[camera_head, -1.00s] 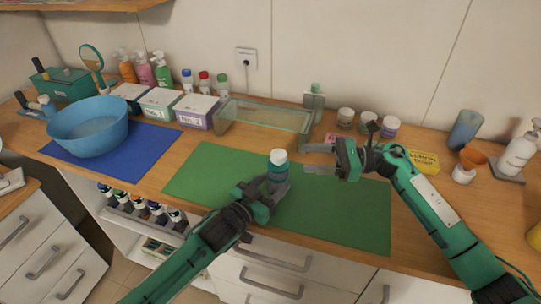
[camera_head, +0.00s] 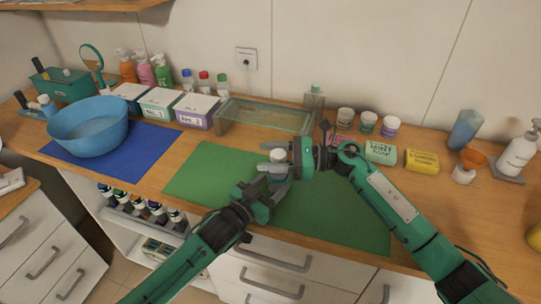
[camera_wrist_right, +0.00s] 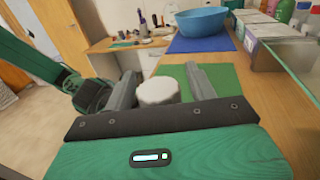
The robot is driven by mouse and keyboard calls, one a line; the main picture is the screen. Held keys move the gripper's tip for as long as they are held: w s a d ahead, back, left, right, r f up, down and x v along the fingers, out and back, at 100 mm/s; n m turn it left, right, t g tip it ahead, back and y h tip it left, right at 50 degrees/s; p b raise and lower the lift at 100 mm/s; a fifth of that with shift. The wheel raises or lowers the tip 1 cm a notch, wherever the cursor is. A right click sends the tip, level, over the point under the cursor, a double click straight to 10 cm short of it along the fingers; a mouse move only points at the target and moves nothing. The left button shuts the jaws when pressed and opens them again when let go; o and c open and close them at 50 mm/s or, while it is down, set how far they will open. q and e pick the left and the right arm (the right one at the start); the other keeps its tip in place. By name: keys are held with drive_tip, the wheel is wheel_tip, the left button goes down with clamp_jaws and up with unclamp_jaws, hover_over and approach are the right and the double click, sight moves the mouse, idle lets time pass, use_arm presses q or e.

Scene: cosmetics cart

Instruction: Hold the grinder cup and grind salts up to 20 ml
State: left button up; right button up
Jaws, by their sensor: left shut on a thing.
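The grinder (camera_head: 278,155), a small upright bottle with a white top, stands over the green mat (camera_head: 340,215). My left gripper (camera_head: 272,190) is shut on its lower body; my fingers hide part of it. My right gripper (camera_head: 279,158) is at the grinder's top, with its fingers on either side. In the right wrist view the round white top (camera_wrist_right: 158,91) lies between the two fingers of my right gripper (camera_wrist_right: 160,88). A gap shows beside the right-hand finger, so the jaws look open around it. Salt and any volume marks are not visible.
Behind the mat stands a clear glass tray (camera_head: 262,116). A blue basin (camera_head: 88,127) is on the blue mat (camera_head: 150,155) at left. The right part of the green mat is clear.

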drive_tip(key=c, duration=0.9)
drive_tip(key=shift+m+t, duration=0.3)
drive_tip(key=shift+t, duration=0.1)
drive_tip(key=shift+w+d+f+m+t+h, duration=0.15)
drive_tip(key=shift+m+t+h, duration=0.25)
drive_tip(key=shift+m+t, duration=0.55)
drive_tip(key=shift+w+m+t+h, duration=0.15)
drive_tip(key=shift+m+t+h, duration=0.35)
drive_tip(key=shift+t, duration=0.8)
drive_tip(key=shift+w+d+f+m+t+h, duration=0.15)
drive_tip(key=shift+m+t+h, duration=0.15)
drive_tip(key=shift+m+t, duration=0.7)
drive_tip(key=shift+s+a+r+m+t+h, duration=0.1)
drive_tip(key=shift+a+r+m+t+h, duration=0.2)
drive_tip(key=shift+t, duration=0.55)
drive_tip(key=shift+r+m+t+h, duration=0.1)
drive_tip(key=shift+m+t+h, duration=0.7)
drive_tip(key=shift+t, duration=0.3)
drive_tip(key=shift+w+d+m+t+h, duration=0.15)
drive_tip(key=shift+w+m+t+h, duration=0.1)
drive_tip(key=shift+m+t+h, duration=0.65)
drive_tip(key=shift+w+d+m+t+h, duration=0.1)
drive_tip(key=shift+d+m+t+h, duration=0.2)
drive_tip(key=shift+h, duration=0.2)
